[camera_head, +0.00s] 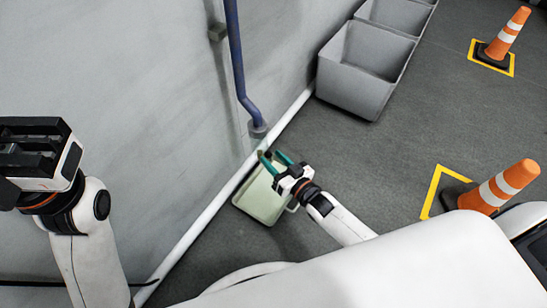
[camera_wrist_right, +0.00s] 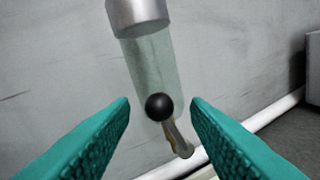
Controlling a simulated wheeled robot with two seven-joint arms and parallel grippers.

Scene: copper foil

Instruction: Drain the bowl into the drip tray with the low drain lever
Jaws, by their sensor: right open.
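The bowl (camera_wrist_right: 147,68) is a clear greenish cylinder under a grey metal collar, at the foot of the blue pipe by the wall. The low drain lever, with a black ball knob (camera_wrist_right: 159,107), shows below it in the right wrist view. My right gripper (camera_head: 270,155) is open, its teal fingers (camera_wrist_right: 160,112) on either side of the knob in the picture; I cannot tell if they touch it. The pale green drip tray (camera_head: 258,203) lies on the floor below, partly hidden by the gripper. My left gripper (camera_head: 35,150) is raised at the left, with its fingers unclear.
A blue pipe (camera_head: 236,60) runs down the grey wall. A white pipe (camera_head: 200,228) runs along the wall's foot. Grey bins (camera_head: 358,85) stand along the wall. Orange cones (camera_head: 502,187) stand at the right. Floor between is clear.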

